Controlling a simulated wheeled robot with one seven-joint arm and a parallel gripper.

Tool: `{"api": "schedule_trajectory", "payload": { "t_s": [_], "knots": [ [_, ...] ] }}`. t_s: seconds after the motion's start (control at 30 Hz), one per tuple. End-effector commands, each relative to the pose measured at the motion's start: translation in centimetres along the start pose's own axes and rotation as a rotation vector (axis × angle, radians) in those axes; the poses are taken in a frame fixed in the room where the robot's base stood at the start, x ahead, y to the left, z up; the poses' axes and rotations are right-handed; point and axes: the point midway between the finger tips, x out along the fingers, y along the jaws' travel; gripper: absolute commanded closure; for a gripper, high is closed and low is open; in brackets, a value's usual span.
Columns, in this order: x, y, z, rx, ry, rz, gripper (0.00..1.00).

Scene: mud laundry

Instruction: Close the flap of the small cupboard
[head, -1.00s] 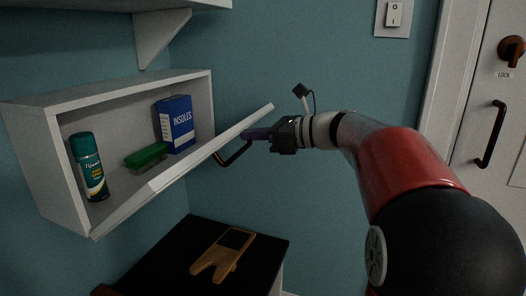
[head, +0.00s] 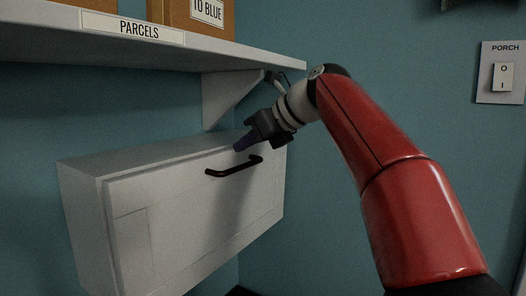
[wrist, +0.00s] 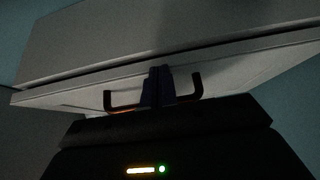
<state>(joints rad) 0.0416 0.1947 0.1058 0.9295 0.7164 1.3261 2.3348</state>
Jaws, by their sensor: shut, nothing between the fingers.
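The small white cupboard (head: 82,219) hangs on the teal wall in the head view. Its flap (head: 185,226) stands upright over the front, and the inside is hidden. The wrist view shows a thin dark gap along the flap's top edge (wrist: 236,57). A dark bar handle (head: 234,167) is near the top of the flap; its two ends also show in the wrist view (wrist: 197,85). My gripper (head: 242,144) is shut and empty, its fingertips at the flap's upper edge just above the handle. I cannot tell whether they touch the flap.
A white shelf (head: 130,42) labelled PARCELS, carrying cardboard boxes (head: 200,14), runs above the cupboard. Its bracket (head: 222,98) comes down close behind my gripper. A PORCH light switch (head: 502,77) is on the wall at right.

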Motion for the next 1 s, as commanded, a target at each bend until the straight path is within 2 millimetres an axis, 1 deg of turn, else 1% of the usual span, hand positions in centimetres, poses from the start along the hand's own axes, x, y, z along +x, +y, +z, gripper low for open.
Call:
{"api": "schedule_trajectory", "payload": {
  "t_s": [0.2, 0.4, 1.0],
  "knots": [
    [1.1, 0.0, 0.9, -0.001, 0.000, 0.001, 1.00],
    [1.5, 0.1, 1.3, -0.001, -0.005, 0.003, 1.00],
    [1.9, 0.2, 1.2, 0.001, -0.003, 0.013, 1.00]
  ]
}}
